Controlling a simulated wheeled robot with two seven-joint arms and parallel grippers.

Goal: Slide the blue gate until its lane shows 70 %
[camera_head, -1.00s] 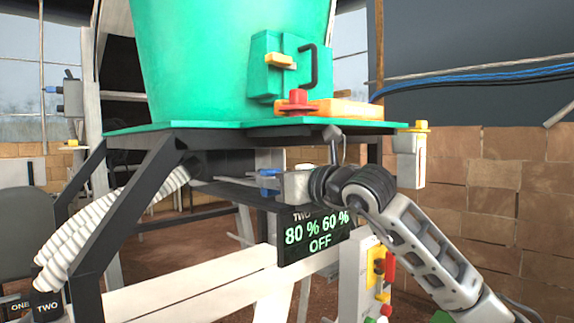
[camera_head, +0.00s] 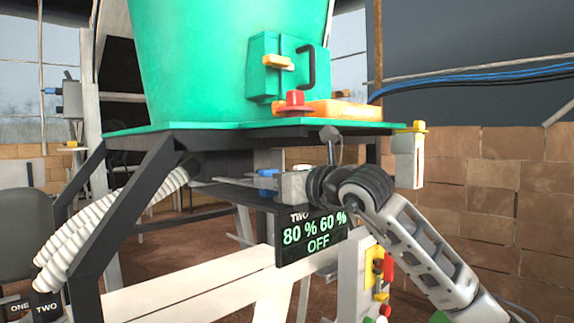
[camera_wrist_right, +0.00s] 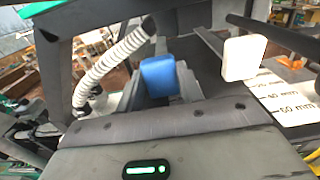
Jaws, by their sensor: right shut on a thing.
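The blue gate's knob (camera_head: 268,181) is below the green-edged platform in the head view. It also shows as a blue block (camera_wrist_right: 160,77) in the wrist view. My right gripper (camera_head: 272,183) is at the blue knob and shut on it; its fingertips are partly hidden by the knob and the frame. A white knob (camera_wrist_right: 243,57) is to the right in the wrist view, apart from the blue one. The display (camera_head: 312,234) reads TWO, 80 % and 60 %, with OFF below. My left gripper is not in view.
A green hopper (camera_head: 215,60) stands above on a dark frame (camera_head: 130,205). A ribbed white hose (camera_head: 105,230) runs at left. A control box with buttons (camera_head: 362,275) is below my right arm. A scale marked in mm (camera_wrist_right: 285,97) is at right in the wrist view.

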